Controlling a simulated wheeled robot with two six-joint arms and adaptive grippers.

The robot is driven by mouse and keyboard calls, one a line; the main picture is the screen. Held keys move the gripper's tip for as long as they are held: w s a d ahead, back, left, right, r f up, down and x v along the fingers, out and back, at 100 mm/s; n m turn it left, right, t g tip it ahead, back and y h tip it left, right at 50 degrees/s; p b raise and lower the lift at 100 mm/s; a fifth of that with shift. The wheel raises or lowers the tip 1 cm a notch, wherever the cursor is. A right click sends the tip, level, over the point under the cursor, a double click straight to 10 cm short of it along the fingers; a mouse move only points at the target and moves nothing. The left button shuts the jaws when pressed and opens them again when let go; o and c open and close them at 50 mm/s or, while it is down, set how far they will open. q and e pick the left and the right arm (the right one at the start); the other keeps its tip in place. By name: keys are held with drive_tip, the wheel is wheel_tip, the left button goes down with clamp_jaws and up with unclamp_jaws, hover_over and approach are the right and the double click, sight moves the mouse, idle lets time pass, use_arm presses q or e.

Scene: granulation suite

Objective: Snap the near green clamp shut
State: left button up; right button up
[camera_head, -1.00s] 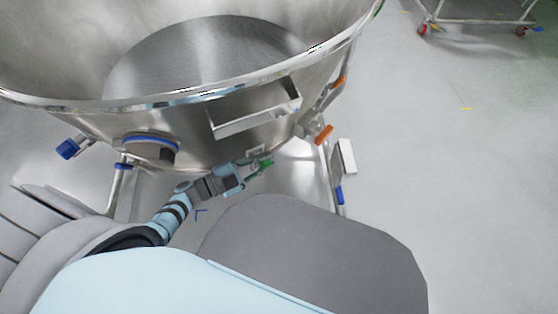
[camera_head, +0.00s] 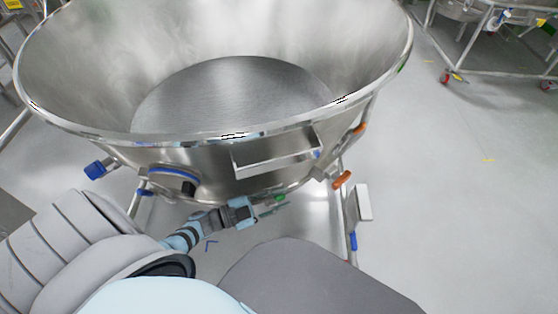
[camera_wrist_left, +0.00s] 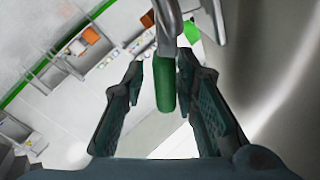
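The near clamp's green handle (camera_head: 279,197) shows as a small green piece under the front of the steel bowl (camera_head: 200,155). In the left wrist view, the green handle (camera_wrist_left: 165,90) hangs from a bent metal rod (camera_wrist_left: 168,30). My left gripper (camera_head: 279,203) reaches in below the bowl's front, at the handle. In the left wrist view its fingers (camera_wrist_left: 162,72) are open, one on each side of the handle, with a gap on both sides. The clamp's latch end is hidden, so I cannot tell how it sits. My right gripper is not in view.
A steel box-shaped bracket (camera_head: 277,158) juts from the bowl above my left gripper. Orange handles (camera_head: 342,180) and a blue-capped fitting (camera_head: 96,170) stick out at the sides. Another wheeled frame (camera_head: 497,45) stands at the back right. The floor on the right is clear.

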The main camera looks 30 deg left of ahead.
use_arm(q)
drive_tip(key=shift+s, duration=0.1)
drive_tip(key=v, duration=1.1)
drive_tip(key=shift+s+a, duration=0.25)
drive_tip(key=shift+s, duration=0.1)
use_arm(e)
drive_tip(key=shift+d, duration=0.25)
